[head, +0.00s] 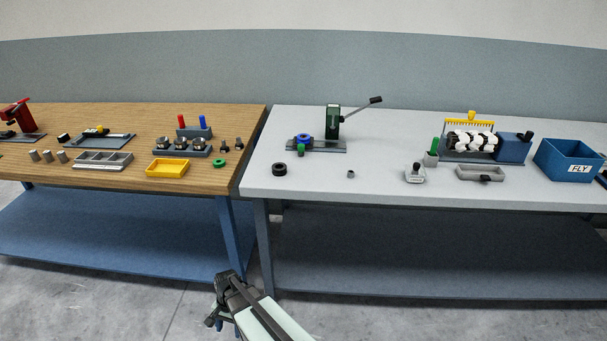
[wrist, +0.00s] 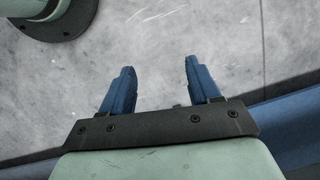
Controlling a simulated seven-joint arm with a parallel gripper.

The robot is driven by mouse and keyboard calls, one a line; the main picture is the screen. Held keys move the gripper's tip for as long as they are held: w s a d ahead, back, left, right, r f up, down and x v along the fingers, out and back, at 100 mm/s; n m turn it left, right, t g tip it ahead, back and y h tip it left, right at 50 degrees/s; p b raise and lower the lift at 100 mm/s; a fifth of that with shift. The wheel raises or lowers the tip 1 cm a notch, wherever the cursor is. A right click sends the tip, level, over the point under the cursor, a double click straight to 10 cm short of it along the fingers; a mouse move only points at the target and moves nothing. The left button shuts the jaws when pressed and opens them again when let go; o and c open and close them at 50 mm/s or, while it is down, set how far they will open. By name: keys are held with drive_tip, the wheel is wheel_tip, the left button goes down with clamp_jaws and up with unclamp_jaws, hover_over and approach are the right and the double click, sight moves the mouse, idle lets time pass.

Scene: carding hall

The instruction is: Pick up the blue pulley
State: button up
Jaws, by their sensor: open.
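The blue pulley (head: 304,139) sits on the dark base plate of a green press (head: 333,122), toward the left of the grey table in the head view. My gripper (head: 214,322) is low in front of the tables, below the table tops and well away from the pulley. In the wrist view my gripper (wrist: 156,82) shows two blue fingers spread apart with nothing between them, above the grey floor. The pulley is not in the wrist view.
On the grey table (head: 320,183), a black ring (head: 279,169) and a small grey nut-like part (head: 351,174) lie in front of the press. The press lever (head: 362,104) juts up right. A wooden-topped table (head: 120,185) stands left, carrying a yellow tray (head: 167,176).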

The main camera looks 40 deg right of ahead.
drive_tip(key=w+d+r+m+t+y, duration=0.1)
drive_tip(key=w+d+r+m+t, duration=0.15)
drive_tip(key=w+r, duration=0.55)
drive_tip(key=w+d+r+m+t, duration=0.1)
drive_tip(key=w+r+m, duration=0.3)
drive_tip(key=w+r, duration=0.4)
drive_tip(key=w+d+r+m+t, duration=0.2)
drive_tip(key=w+d+r+m, duration=0.1)
drive_tip(key=w+r, duration=0.55)
drive_tip(key=w+d+r+m+t, duration=0.2)
drive_tip(key=w+d+r+m, duration=0.3)
drive_tip(key=r, duration=0.7)
drive_tip(key=shift+m, duration=0.25)
drive_tip(key=w+d+r, duration=0.1)
drive_tip(key=d, duration=0.1)
drive_tip(key=w+d+r, duration=0.1)
drive_tip(key=d, duration=0.2)
drive_tip(key=w+d+r, duration=0.1)
drive_tip(key=d, duration=0.2)
drive_tip(key=shift+w+r, duration=0.15)
drive_tip(key=shift+r, duration=0.15)
drive_tip(key=d+r+m, duration=0.2)
drive_tip(key=d+r, duration=0.2)
drive_tip(key=d, duration=1.1)
drive_tip(key=m+g+h, duration=0.2)
drive_tip(key=m, duration=0.2)
approach(304, 137)
drive_tip(key=x, duration=0.8)
drive_tip(key=shift+w+d+f, duration=0.1)
drive_tip(key=shift+w+f, duration=0.25)
